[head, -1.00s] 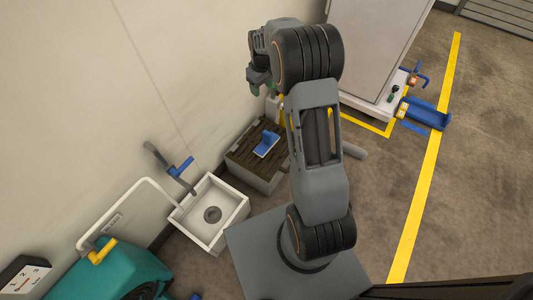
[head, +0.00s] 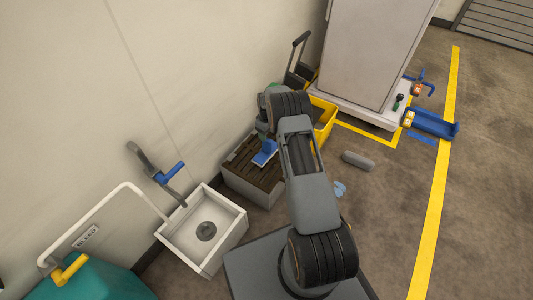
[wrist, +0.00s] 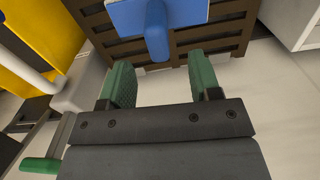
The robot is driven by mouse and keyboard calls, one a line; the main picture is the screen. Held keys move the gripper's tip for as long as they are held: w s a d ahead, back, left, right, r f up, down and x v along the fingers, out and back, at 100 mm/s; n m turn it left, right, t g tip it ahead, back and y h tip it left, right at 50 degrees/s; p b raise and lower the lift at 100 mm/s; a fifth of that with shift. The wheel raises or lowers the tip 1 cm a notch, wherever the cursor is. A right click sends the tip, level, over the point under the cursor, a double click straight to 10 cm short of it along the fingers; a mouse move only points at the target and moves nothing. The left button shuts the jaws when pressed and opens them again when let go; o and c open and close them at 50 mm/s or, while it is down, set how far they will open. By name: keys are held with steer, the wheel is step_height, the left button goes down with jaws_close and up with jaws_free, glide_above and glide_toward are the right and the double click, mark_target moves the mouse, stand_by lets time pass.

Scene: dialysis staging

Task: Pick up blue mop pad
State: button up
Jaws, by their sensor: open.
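The blue mop pad (head: 264,152) lies on a dark brown slatted top of a grey box (head: 250,185) against the wall. In the wrist view the pad (wrist: 180,12) is at the top edge, partly cut off, with a blue grip standing out towards me. My gripper (wrist: 158,66) is open, its two green fingers apart and nothing held between them. The grip's near end shows between and just past the fingertips; I cannot tell the exact gap. In the head view my wrist is over the box beside the pad, and my fingers are mostly hidden.
A white sink (head: 203,229) stands left of the box. A yellow bucket (head: 325,120) is close on its right. A grey cylinder (head: 357,160) and a light blue item (head: 340,189) lie on the floor.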

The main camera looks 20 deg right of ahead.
mark_target(269, 147)
steer(key=shift+w+f+b, duration=0.2)
steer(key=shift+f+b, duration=1.3)
steer(key=shift+f, duration=1.45)
jaws_close()
